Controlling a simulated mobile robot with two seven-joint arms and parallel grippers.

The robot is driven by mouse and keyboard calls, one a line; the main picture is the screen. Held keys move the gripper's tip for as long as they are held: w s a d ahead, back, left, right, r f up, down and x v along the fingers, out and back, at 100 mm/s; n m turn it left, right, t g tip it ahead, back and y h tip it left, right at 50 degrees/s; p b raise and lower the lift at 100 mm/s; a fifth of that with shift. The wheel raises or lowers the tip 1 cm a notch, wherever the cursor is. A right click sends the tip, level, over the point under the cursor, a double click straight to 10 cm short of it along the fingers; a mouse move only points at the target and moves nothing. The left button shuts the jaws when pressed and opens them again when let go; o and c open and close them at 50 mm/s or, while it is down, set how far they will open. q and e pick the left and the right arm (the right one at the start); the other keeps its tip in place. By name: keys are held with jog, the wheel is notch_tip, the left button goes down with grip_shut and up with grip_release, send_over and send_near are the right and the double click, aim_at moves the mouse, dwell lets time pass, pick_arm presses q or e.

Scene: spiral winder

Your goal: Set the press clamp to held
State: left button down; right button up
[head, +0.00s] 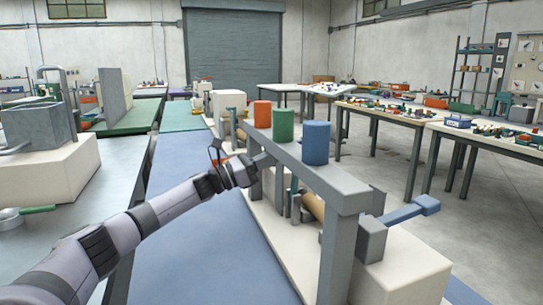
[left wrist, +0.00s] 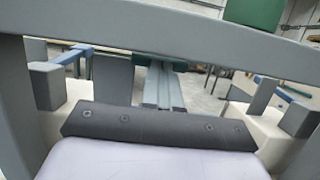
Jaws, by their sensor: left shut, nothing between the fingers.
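The winder (head: 385,270) has a pale base and a grey overhead beam (head: 318,175) carrying orange (head: 262,114), green (head: 283,124) and blue (head: 315,143) cylinders. I cannot tell for sure which part is the press clamp. A blue-ended lever (head: 410,212) sticks out at the right of the winder. My left gripper (head: 262,160) is at the far end of the beam, shut and empty. In the left wrist view its fingers (left wrist: 160,85) lie together and point under the beam (left wrist: 190,33). Contact with the winder cannot be told. My right gripper is out of view.
A tan roll (head: 312,204) sits under the beam. A pale block with a grey box (head: 38,125) stands on the left bench. Tables with bins (head: 385,112) stand at the right. The blue mat (head: 195,235) beside the winder is clear.

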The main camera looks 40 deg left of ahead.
pick_arm(q)
jog(key=shift+w+r, duration=0.1)
dwell(0.3)
jog(key=p, duration=0.1)
jog(key=w+d+g+p, duration=0.1)
jog(key=p, duration=0.1)
jog(key=shift+w+r+y, duration=0.25)
jog(key=shift+r+y, duration=0.1)
jog(key=shift+y, duration=0.05)
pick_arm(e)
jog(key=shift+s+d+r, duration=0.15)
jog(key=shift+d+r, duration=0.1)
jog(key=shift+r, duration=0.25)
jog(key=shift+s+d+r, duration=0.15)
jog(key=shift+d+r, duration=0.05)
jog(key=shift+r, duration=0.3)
